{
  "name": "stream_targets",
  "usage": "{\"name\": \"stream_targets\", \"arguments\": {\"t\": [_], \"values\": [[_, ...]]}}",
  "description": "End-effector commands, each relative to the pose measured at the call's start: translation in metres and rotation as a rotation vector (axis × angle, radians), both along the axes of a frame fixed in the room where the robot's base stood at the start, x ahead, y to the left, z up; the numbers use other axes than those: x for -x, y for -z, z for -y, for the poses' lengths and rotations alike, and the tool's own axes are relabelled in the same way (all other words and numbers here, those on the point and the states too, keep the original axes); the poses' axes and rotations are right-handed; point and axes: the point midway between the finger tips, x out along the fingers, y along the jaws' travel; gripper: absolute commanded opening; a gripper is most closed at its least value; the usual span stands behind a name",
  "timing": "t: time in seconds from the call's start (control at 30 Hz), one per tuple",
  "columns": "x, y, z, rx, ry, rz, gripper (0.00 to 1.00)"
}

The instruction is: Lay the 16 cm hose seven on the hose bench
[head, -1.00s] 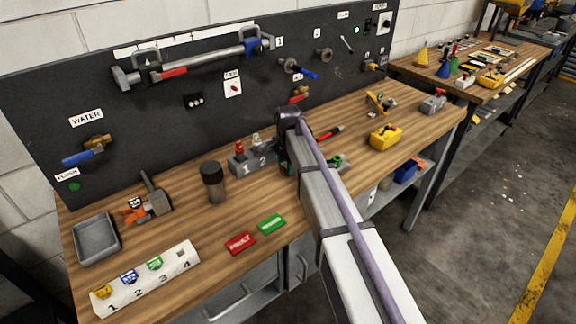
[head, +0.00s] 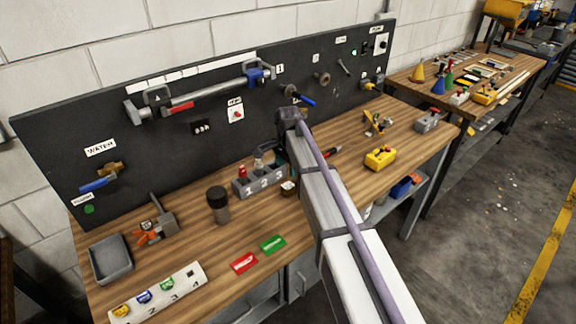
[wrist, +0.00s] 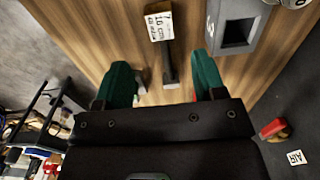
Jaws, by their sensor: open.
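In the wrist view a short dark hose-like piece (wrist: 170,65) lies on the wooden bench top (wrist: 110,30). Its white tag (wrist: 158,24) reads 7 and 16 cm. My gripper (wrist: 161,60) is open, with one green finger on each side of the piece and nothing held; I cannot tell the height between them. A small pale item (head: 289,187) beside the arm may be the tag. I cannot make out a label naming the hose bench; a second bench (head: 462,92) stands at the right.
A grey numbered block (head: 262,184) stands close to my arm; its square socket (wrist: 236,32) shows near the right finger. A dark-capped jar (head: 218,203), red and green plates (head: 272,244) and a yellow box (head: 380,158) are around. A black panel (head: 150,145) rises behind.

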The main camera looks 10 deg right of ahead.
Motion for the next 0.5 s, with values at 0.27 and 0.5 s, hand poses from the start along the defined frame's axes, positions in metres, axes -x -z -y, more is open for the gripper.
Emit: {"name": "stream_targets", "arguments": {"t": [0.27,0.5], "values": [[0.001,-0.031,0.000,0.000,-0.001,0.000,0.64],[0.156,-0.029,0.030,0.001,-0.493,-0.001,0.64]]}}
